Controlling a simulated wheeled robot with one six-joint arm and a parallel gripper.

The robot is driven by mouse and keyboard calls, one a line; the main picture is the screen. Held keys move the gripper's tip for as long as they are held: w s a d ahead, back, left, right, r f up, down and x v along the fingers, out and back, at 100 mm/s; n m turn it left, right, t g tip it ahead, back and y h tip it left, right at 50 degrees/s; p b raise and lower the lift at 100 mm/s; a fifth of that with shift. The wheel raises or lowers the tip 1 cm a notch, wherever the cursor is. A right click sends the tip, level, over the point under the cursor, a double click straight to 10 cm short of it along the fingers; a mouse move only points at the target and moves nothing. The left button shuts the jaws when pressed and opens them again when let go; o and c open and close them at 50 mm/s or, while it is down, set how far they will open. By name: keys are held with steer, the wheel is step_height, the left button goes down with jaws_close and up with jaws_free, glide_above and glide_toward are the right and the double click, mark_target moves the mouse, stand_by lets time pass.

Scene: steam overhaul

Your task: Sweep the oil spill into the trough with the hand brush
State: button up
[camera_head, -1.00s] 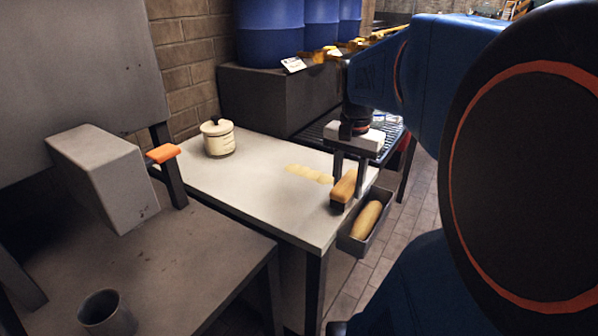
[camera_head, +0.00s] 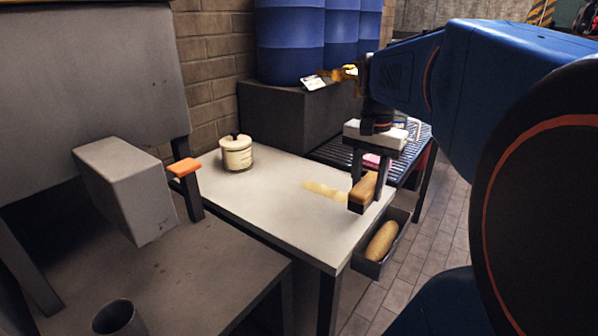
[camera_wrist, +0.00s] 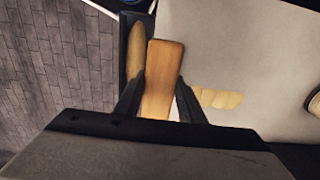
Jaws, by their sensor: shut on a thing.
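My gripper (camera_head: 366,180) is shut on the hand brush (camera_head: 362,193), which has a wooden back and dark bristles. It holds the brush near the right edge of the white table, between the spill and the trough. The brush also shows between the fingers in the wrist view (camera_wrist: 162,75). The oil spill (camera_head: 322,189) is a pale yellow patch on the tabletop, just left of the brush; it shows right of the fingers in the wrist view (camera_wrist: 218,98). The trough (camera_head: 368,268) is a grey open box along the table's right edge, with a long tan object (camera_head: 382,241) in it.
A cream lidded pot (camera_head: 236,153) stands at the table's back left. Blue drums (camera_head: 290,40) stand behind. The table's front left is clear.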

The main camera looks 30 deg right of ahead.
steer(key=shift+w, duration=0.1)
steer(key=w+a, duration=0.2)
steer(key=w, duration=1.1)
steer(key=w+a, duration=0.2)
steer(key=w, duration=1)
steer(key=shift+w+a+f, duration=0.1)
steer(key=shift+f, duration=2.85)
steer(key=shift+f, duration=0.6)
